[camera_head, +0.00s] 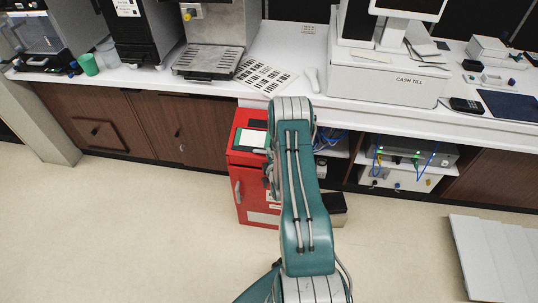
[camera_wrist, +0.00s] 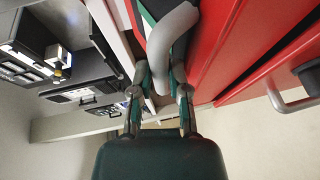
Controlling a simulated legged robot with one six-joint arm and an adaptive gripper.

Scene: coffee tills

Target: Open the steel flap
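I cannot make out a steel flap for certain. A red cabinet (camera_head: 247,203) stands under the counter, with a grey handle on its front and a white and green plate (camera_head: 252,138) on top. In the wrist view the red cabinet (camera_wrist: 225,45) fills the upper right. My gripper (camera_wrist: 160,75) is close beside it, largely hidden behind my arm in the head view. Its two fingers stand apart, with a thick, bent grey bar (camera_wrist: 168,32) between or just beyond their tips. I cannot tell whether they touch or clasp the bar.
The white counter above carries a cash till (camera_head: 387,80), a coffee machine with a drip tray (camera_head: 207,62), a green cup (camera_head: 88,64) and a card reader (camera_head: 466,105). White panels (camera_head: 495,255) lie at right. The floor in front is clear.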

